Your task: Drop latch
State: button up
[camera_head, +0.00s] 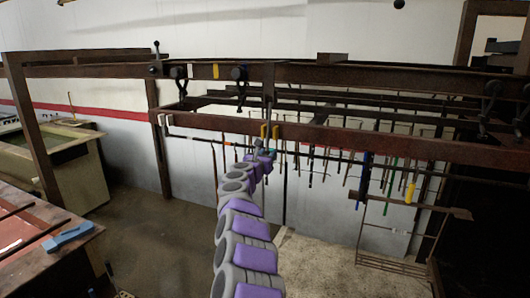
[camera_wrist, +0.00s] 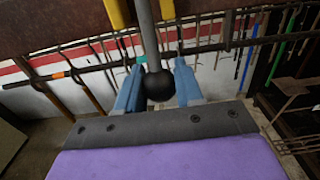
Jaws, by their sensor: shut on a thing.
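The latch is a grey metal lever (camera_wrist: 149,40) ending in a black ball knob (camera_wrist: 158,86). In the wrist view it hangs down between two yellow pieces (camera_wrist: 117,12) on the brown rail. My gripper (camera_wrist: 157,92) has one blue finger on each side of the knob and is shut on it. In the head view the lever (camera_head: 268,88) crosses in front of the rack from the upper beam towards the lower rail (camera_head: 340,137). My gripper (camera_head: 262,152) is just below that rail, at its lower end. The knob is too small to make out there.
Other black-knobbed fittings sit along the upper beam (camera_head: 350,77). Many thin rods and tools (camera_head: 365,180) hang behind the rail, with a wire shelf (camera_head: 395,262) below right. A workbench (camera_head: 45,240) with a blue object (camera_head: 68,236) stands left. Open floor (camera_head: 160,230) lies between.

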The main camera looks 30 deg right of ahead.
jog(key=shift+w+d+r+p, duration=0.15)
jog(key=shift+d+p, duration=0.1)
jog(key=shift+p, duration=0.35)
jog(key=shift+w+d+p, duration=0.35)
jog(key=shift+w+p, duration=0.1)
jog(key=shift+p, duration=0.35)
jog(key=p+x, duration=0.2)
jog(key=p, duration=0.1)
jog(key=shift+w+d+f, duration=0.1)
jog(key=shift+d+f, duration=0.05)
jog(key=shift+f, duration=0.1)
jog(key=o, duration=0.7)
jog(key=shift+w+f, duration=0.1)
jog(key=shift+f, duration=0.05)
jog(key=shift+o, duration=1.1)
jog(key=shift+d, duration=0.1)
